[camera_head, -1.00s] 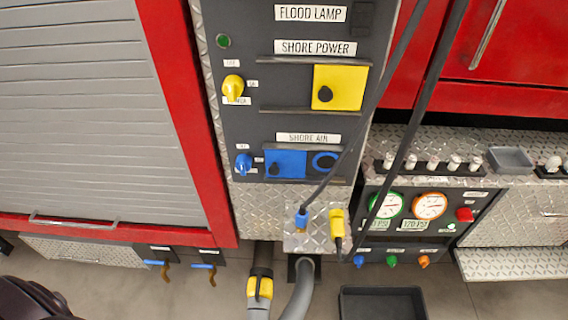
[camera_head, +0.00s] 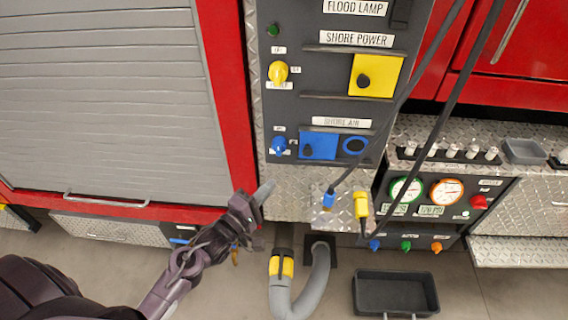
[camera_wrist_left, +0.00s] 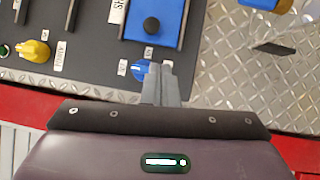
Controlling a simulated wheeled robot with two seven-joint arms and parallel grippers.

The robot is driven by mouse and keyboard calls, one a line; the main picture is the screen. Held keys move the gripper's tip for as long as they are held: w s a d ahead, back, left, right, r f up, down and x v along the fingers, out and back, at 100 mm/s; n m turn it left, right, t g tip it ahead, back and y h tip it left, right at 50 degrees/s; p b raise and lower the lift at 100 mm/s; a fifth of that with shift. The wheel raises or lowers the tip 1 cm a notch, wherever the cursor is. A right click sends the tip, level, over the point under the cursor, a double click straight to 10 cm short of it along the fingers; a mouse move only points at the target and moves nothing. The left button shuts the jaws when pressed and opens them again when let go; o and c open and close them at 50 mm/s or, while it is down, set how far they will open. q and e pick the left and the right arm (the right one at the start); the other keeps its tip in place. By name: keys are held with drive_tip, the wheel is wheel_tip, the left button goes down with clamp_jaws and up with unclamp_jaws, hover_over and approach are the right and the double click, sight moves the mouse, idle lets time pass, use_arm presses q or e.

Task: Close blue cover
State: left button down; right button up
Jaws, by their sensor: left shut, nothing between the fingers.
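The blue cover (camera_head: 319,146) is a flat blue panel with a black knob, under the SHORE AIR label on the dark panel. It sits to the left of a blue ring port (camera_head: 355,146), which shows uncovered. In the left wrist view the blue cover (camera_wrist_left: 168,22) is at the top, with its black knob facing me. My left gripper (camera_head: 268,188) is shut and empty, below and to the left of the cover. In the left wrist view its fingertips (camera_wrist_left: 160,70) are together in front of the blue rotary knob (camera_wrist_left: 140,69). My right gripper is not in view.
The yellow cover (camera_head: 388,76) is above, under SHORE POWER. A blue rotary knob (camera_head: 279,145) stands out left of the blue cover. Dark cables (camera_head: 395,110) hang across the right side. Plugs (camera_head: 361,204) and a grey hose (camera_head: 315,285) are below.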

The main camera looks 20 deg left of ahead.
use_arm(q)
drive_tip(key=r, duration=0.1)
drive_tip(key=p, duration=0.3)
approach(305, 147)
drive_tip(key=x, duration=0.3)
drive_tip(key=shift+w+d+r, duration=0.15)
drive_tip(key=shift+w+d, duration=0.1)
drive_tip(key=shift+w, duration=0.2)
drive_tip(key=w+d+b, duration=0.2)
drive_tip(key=w+d, duration=0.1)
drive_tip(key=d, duration=0.7)
drive_tip(key=shift+d, duration=0.4)
